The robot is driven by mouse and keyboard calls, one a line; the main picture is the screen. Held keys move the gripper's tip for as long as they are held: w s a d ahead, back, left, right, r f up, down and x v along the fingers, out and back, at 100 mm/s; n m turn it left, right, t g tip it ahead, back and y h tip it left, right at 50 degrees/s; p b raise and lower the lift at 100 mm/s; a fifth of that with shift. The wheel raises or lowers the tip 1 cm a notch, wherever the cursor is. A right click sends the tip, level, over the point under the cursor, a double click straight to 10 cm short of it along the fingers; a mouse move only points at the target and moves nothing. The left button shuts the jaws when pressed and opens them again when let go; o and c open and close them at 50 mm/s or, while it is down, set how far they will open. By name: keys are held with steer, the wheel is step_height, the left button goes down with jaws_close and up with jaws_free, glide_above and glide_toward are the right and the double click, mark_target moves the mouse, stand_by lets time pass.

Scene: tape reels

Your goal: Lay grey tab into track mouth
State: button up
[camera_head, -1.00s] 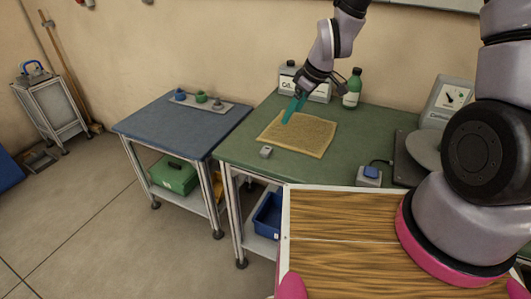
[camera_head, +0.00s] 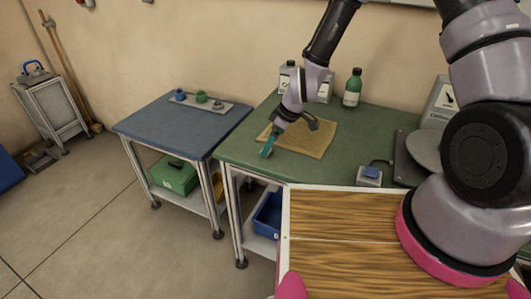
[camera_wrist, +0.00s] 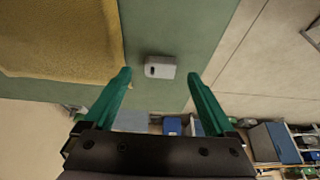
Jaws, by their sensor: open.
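A small light-grey block (camera_wrist: 160,67) with a dark slot in one side lies on the green table top; I cannot tell for certain whether it is the tab or the track mouth. My gripper (camera_wrist: 159,76) is open and empty, its teal fingers apart on either side of the block in the wrist picture, with the block seen just past the tips. In the head view my gripper (camera_head: 266,151) is over the table's front left corner and hides the block. A grey strip (camera_head: 213,107) on the blue table carries a blue, a green and a grey knob-like piece.
A tan mat (camera_head: 315,140) lies behind my gripper on the green table (camera_head: 237,150). A green bottle (camera_head: 352,88) and a white container stand at the back. A blue-buttoned box (camera_head: 369,174) sits to the right. The blue table (camera_head: 160,123) is mostly clear.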

steer(key=shift+x, duration=1.15)
jaws_close()
steer(key=shift+r, duration=0.15)
